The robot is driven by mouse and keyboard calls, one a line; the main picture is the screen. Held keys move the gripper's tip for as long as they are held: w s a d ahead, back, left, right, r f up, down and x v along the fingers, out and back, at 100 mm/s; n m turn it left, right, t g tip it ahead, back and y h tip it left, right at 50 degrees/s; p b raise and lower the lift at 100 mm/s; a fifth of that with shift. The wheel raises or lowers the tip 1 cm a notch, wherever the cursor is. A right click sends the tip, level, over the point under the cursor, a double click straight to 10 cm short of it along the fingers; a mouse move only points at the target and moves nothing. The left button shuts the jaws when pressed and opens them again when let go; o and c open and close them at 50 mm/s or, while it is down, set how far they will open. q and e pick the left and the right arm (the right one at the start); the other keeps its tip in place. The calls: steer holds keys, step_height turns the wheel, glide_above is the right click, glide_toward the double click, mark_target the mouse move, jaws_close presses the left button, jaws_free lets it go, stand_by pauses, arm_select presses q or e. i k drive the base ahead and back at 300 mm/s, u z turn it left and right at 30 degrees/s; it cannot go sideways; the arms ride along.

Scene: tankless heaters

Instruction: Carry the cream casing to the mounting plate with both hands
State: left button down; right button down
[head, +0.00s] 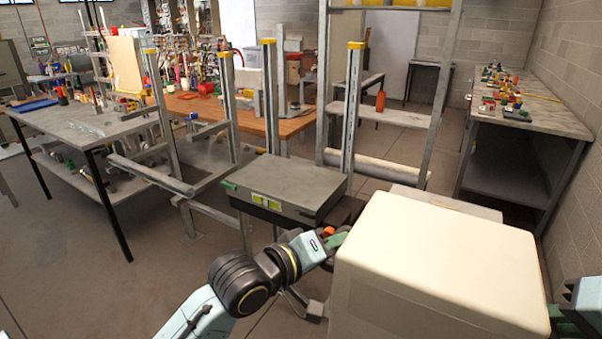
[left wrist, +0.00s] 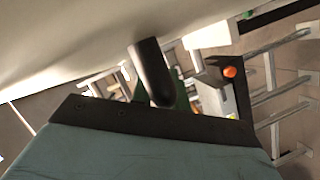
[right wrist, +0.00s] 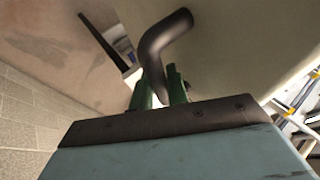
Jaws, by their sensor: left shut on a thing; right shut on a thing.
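The cream casing (head: 440,260) is a large box at the lower right of the head view, held up between my two arms. My left gripper (head: 336,240) is at its left side; in the left wrist view its green fingers (left wrist: 178,95) are at a dark handle (left wrist: 152,72) on the casing. My right gripper (head: 556,316) is at its right side, partly cut off; in the right wrist view its green fingers (right wrist: 160,92) are at another dark curved handle (right wrist: 160,45). I cannot tell for certain which thing is the mounting plate.
A grey slab with green corners (head: 287,185) and yellow labels lies on a stand left of the casing. A pale flat panel (head: 450,203) shows just behind the casing. Metal frames (head: 349,110) stand beyond. A workbench (head: 530,110) runs along the right wall. Open floor (head: 90,270) lies left.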

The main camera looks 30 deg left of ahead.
mark_target(287, 176)
steer(key=u, duration=0.4)
steer(key=k, duration=0.5)
steer(key=u, duration=0.8)
steer(key=k, duration=0.7)
steer(key=u, duration=1.2)
steer(key=i, duration=1.9)
steer(key=z, duration=0.85)
steer(key=i, duration=0.6)
steer(key=z, duration=1.2)
steer(key=i, duration=0.8)
steer(key=z, duration=0.35)
